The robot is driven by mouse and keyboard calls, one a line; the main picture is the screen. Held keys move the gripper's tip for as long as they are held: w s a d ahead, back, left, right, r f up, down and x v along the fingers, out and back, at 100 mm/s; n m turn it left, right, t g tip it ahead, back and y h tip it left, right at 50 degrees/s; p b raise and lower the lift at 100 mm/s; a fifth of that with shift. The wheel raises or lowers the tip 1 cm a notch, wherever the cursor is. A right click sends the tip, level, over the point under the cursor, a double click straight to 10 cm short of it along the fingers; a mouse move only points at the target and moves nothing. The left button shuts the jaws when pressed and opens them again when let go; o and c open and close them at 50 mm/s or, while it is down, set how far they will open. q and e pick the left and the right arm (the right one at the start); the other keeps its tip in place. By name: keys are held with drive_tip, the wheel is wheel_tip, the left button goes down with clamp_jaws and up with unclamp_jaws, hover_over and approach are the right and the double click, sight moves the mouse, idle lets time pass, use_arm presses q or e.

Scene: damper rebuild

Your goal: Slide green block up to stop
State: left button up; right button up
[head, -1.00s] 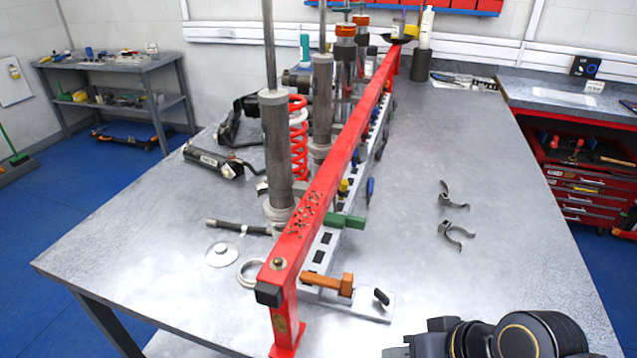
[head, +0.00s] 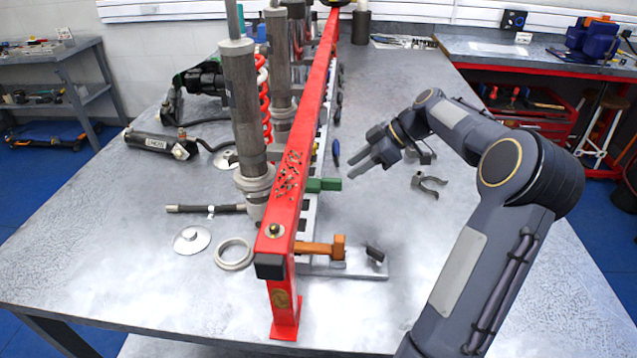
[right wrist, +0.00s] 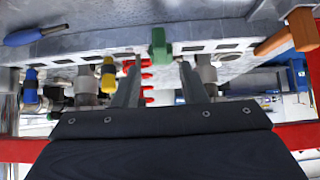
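The green block (head: 325,184) sits on the slotted grey rail at the right side of the red beam (head: 310,118). It sticks out to the right of the beam. An orange block (head: 325,248) is on the same rail, nearer the front end. My right gripper (head: 352,167) is open and empty, to the right of and a little beyond the green block, with a gap between them. In the right wrist view, the green block (right wrist: 158,40) appears between and just past the two spread fingertips (right wrist: 160,66). Which part is the stop I cannot tell. My left gripper is not in view.
A grey plate with a black piece (head: 375,253) lies at the rail's front end. A bent metal clip (head: 428,184) lies right of the gripper. A blue-handled tool (head: 336,152) lies by the rail. Grey cylinders (head: 245,110) stand left of the beam.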

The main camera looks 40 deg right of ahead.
sight(335, 179)
drive_tip(key=x, duration=0.7)
drive_tip(key=shift+w+a+f, duration=0.1)
drive_tip(key=shift+a, duration=0.1)
clamp_jaws()
